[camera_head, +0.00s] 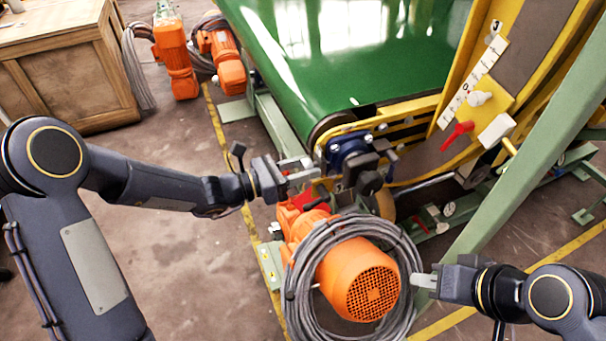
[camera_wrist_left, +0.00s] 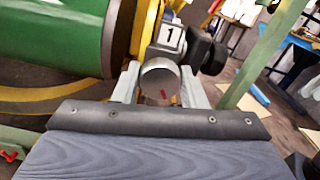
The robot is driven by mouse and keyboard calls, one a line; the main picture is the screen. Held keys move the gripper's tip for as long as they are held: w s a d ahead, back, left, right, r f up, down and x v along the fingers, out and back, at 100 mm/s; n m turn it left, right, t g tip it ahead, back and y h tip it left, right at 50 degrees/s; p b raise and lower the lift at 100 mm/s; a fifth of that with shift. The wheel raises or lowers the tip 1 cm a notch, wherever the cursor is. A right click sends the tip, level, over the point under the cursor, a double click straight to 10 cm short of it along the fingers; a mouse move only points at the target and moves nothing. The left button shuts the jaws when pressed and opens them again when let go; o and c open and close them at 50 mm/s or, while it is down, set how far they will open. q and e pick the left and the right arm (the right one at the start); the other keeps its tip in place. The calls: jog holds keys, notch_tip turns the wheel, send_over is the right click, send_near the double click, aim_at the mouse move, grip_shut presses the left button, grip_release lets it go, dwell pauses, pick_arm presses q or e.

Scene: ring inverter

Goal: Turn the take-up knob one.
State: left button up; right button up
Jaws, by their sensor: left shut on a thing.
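The take-up knob (camera_wrist_left: 160,78) is a round grey metal knob in the left wrist view, just in front of a plate marked 1 (camera_wrist_left: 171,37). My left gripper (camera_wrist_left: 160,92) has a finger on each side of the knob and is shut on it. In the head view my left gripper (camera_head: 312,172) reaches in from the left beside the blue bearing housing (camera_head: 347,147) at the conveyor's end; I cannot make out the knob there. My right gripper (camera_head: 425,281) is at the lower right, beside the cable coil; its finger gap is not clear.
An orange motor (camera_head: 362,283) ringed by a grey cable coil (camera_head: 293,290) lies below my left gripper. The green belt (camera_head: 340,50) is behind. A yellow frame with a scale (camera_head: 473,86), a red lever (camera_head: 458,133) and a green beam (camera_head: 520,170) stand at the right.

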pick_arm(q)
jog(key=m+b, duration=0.3)
jog(key=b, duration=0.1)
jog(key=m+b, duration=0.7)
jog(key=shift+f+b, duration=0.35)
jog(key=shift+b, duration=0.05)
jog(key=shift+r+m+b, duration=0.2)
jog(key=shift+m+b, duration=0.85)
jog(key=shift+m, duration=0.15)
jog(key=o, duration=1)
jog(key=shift+r, duration=0.1)
jog(key=p+v, duration=0.2)
jog(key=v, duration=0.6)
